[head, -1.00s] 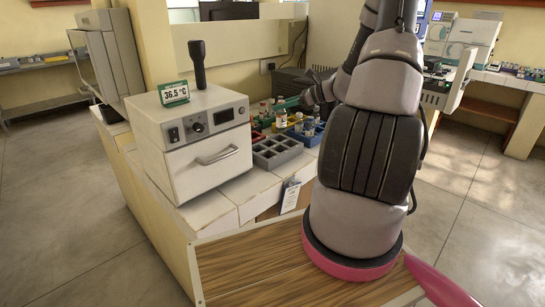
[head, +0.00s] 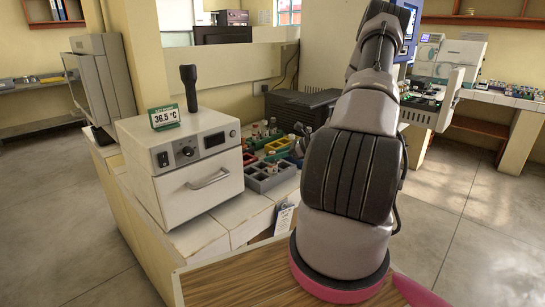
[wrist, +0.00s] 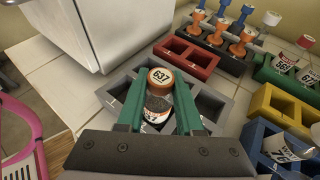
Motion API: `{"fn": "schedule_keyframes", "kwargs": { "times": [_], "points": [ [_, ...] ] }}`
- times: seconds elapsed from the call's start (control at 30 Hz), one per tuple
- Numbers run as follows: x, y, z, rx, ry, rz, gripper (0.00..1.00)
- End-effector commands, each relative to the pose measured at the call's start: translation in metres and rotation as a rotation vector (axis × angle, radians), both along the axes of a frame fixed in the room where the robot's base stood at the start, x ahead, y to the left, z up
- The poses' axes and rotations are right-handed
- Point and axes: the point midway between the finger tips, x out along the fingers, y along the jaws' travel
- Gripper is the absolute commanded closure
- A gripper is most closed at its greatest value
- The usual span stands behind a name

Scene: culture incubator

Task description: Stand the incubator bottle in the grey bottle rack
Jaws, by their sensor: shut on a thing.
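The incubator bottle (wrist: 157,108), with an orange-ringed cap and a label reading 637, is upright between the green fingers of my gripper (wrist: 158,95) in the wrist view. The gripper is shut on it. The grey bottle rack (wrist: 213,103) lies directly below and around the bottle, with open compartments showing on both sides. The bottle's base is hidden, so I cannot tell whether it is inside a compartment or above it. In the head view the rack (head: 268,182) stands right of the white incubator, and my arm largely hides the gripper.
The white incubator (head: 190,165) stands close left of the rack. A red rack (wrist: 187,58) is beyond it; a yellow rack (wrist: 278,112), a blue rack (wrist: 262,145) and a green rack (wrist: 290,80) with bottles are to the right.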

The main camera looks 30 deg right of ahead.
Motion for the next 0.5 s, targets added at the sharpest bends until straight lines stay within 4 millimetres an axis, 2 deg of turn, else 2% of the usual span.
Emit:
{"fn": "schedule_keyframes", "kwargs": {
  "times": [0.27, 0.3, 0.33, 0.37, 0.5],
  "points": [
    [0.0001, 0.0000, -0.0015, 0.000, 0.000, 0.000, 1.00],
    [0.0001, -0.0002, -0.0010, 0.000, 0.000, 0.000, 0.50],
    [0.0001, -0.0002, -0.0010, 0.000, 0.000, 0.000, 0.38],
    [0.0000, -0.0001, -0.0009, 0.000, 0.000, 0.000, 0.35],
    [0.0001, -0.0001, -0.0009, 0.000, 0.000, 0.000, 0.35]
  ]
}}
